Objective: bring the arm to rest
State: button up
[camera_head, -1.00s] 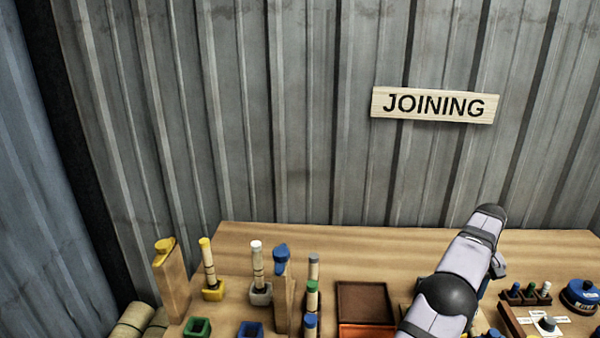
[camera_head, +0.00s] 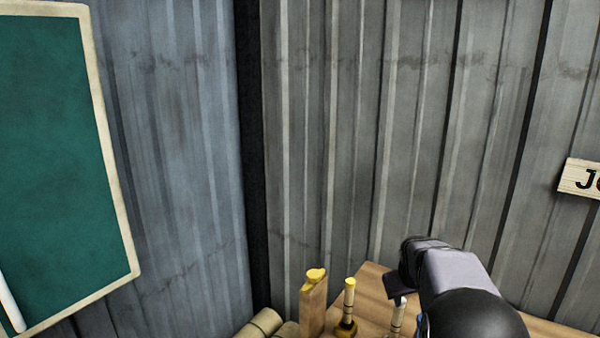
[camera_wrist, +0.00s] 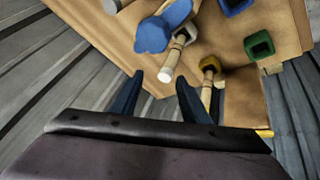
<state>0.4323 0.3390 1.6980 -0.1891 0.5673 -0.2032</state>
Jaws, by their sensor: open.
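My arm stands at the lower right of the head view, bent over the table (camera_head: 372,283). My gripper cannot be made out there. In the wrist view my gripper (camera_wrist: 160,80) has its two dark blue fingers apart with nothing held between them. Past the fingertips are a white-tipped rattan stick (camera_wrist: 172,62) and a blue-topped wooden post (camera_wrist: 153,36). I cannot tell whether the fingers touch either.
A yellow-topped post (camera_head: 313,303) and a yellow-tipped stick (camera_head: 349,297) stand near the table's left end. Blue (camera_wrist: 234,6) and green (camera_wrist: 260,46) square cups show in the wrist view. Rolled bundles (camera_head: 262,323) lie left of the table. A green board (camera_head: 65,160) hangs left.

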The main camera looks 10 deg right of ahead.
jog(key=s+a+f+g+y+b, duration=0.1)
jog(key=s+a+f, duration=0.45)
jog(key=a, duration=0.35)
jog(key=s+a+f+g+y+b, duration=0.1)
jog(key=s+a+f+y+b, duration=0.1)
jog(key=s+a+f, duration=0.4)
jog(key=s+a+f+g, duration=0.1)
jog(key=s+a+f, duration=0.1)
jog(key=s+a, duration=0.3)
jog(key=s+a+f+n+g+b, duration=0.1)
jog(key=s+a, duration=0.4)
jog(key=s, duration=0.5)
jog(key=shift+s+f+g+y, duration=0.15)
jog(key=shift+f+g+y, duration=0.25)
jog(key=shift+f+g, duration=0.15)
